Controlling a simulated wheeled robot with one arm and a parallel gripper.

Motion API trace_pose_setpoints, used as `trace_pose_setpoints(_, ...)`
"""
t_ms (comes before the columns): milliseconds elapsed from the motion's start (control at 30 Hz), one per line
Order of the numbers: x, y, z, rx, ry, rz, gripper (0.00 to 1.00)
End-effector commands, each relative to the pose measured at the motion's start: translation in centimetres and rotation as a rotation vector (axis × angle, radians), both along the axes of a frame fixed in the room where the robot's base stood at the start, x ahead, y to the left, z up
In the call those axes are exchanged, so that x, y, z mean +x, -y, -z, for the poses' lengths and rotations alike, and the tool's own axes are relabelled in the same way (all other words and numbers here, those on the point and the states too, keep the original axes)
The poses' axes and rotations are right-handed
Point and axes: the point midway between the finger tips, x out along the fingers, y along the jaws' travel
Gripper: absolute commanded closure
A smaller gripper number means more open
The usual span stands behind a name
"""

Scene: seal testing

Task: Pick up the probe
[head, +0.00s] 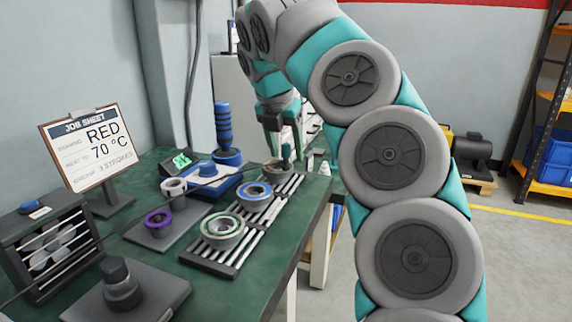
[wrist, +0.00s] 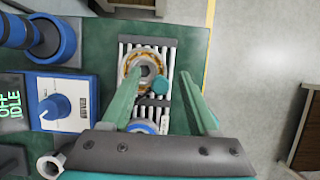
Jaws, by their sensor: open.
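In the head view the probe (head: 285,152) is a small dark teal shape just below my fingers, partly hidden. My gripper (head: 284,143) points down over the far end of the rack.
The slatted rack (head: 210,264) also bears a blue-ringed bearing (head: 254,192) and a green-ringed bearing (head: 222,231). A blue heater box (wrist: 62,103) with a knob and a blue-handled tool (head: 223,125) stand left of it. A job sheet (head: 93,147) reads RED, 70 °C. The table edge is close on the right.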

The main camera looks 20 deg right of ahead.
Motion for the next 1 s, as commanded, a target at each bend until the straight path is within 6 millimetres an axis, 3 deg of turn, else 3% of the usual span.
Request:
trace_pose_setpoints(67,-0.01,0.01,0.00,0.000,0.000,0.000,0.44)
trace_pose_setpoints(567,-0.03,0.01,0.00,0.000,-0.001,0.000,1.00)
trace_pose_setpoints(1000,-0.04,0.01,0.00,0.000,-0.001,0.000,1.00)
